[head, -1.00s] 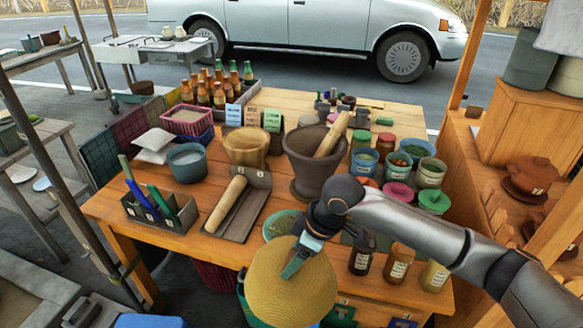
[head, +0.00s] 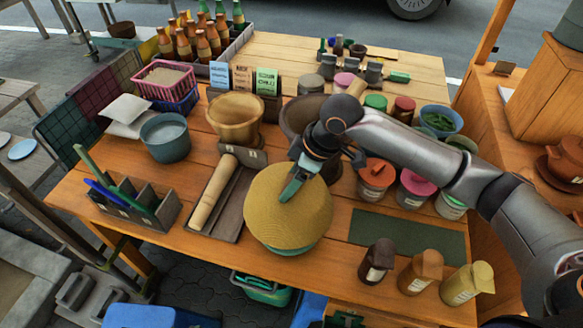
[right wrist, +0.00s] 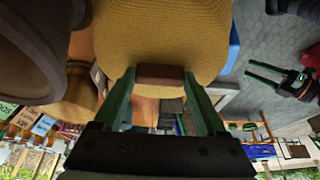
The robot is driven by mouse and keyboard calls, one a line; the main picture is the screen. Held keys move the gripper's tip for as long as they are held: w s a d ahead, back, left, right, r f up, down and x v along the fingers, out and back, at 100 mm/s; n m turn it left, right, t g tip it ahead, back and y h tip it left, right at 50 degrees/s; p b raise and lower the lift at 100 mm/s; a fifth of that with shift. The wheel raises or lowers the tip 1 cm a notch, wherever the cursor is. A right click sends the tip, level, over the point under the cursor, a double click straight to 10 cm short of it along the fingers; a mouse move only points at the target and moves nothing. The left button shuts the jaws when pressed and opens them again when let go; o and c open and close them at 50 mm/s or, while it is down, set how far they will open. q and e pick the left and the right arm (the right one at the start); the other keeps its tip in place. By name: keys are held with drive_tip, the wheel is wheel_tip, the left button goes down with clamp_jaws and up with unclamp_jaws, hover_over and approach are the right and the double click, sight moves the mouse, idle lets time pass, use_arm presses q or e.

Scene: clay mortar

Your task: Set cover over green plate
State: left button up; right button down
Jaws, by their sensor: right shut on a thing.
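The cover (head: 305,215), a round yellow woven dome, is over the green plate (head: 292,250) near the table's front edge. Only a strip of the plate's green rim shows under the cover's front edge; the rest is hidden. I cannot tell whether the cover touches the plate. My right gripper (head: 290,188) is above the cover, shut on its brown handle (right wrist: 160,73), which sits between the green fingers in the right wrist view. My left gripper (right wrist: 264,74) shows at the right of the right wrist view, with its fingers apart and empty, over grey paving.
A wooden rolling pin (head: 213,190) on a dark tray lies left of the cover. A large mortar (head: 297,118) stands behind. A dark green mat (head: 400,236) and several spice jars (head: 418,272) are to the right.

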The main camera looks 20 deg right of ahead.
drive_tip(key=shift+s+f, duration=0.15)
drive_tip(key=shift+f, duration=0.4)
drive_tip(key=shift+f+b, duration=2.2)
drive_tip(key=shift+f, duration=1.85)
unclamp_jaws()
drive_tip(key=v, duration=1.2)
drive_tip(key=shift+r+p, duration=0.25)
drive_tip(key=shift+p, duration=0.05)
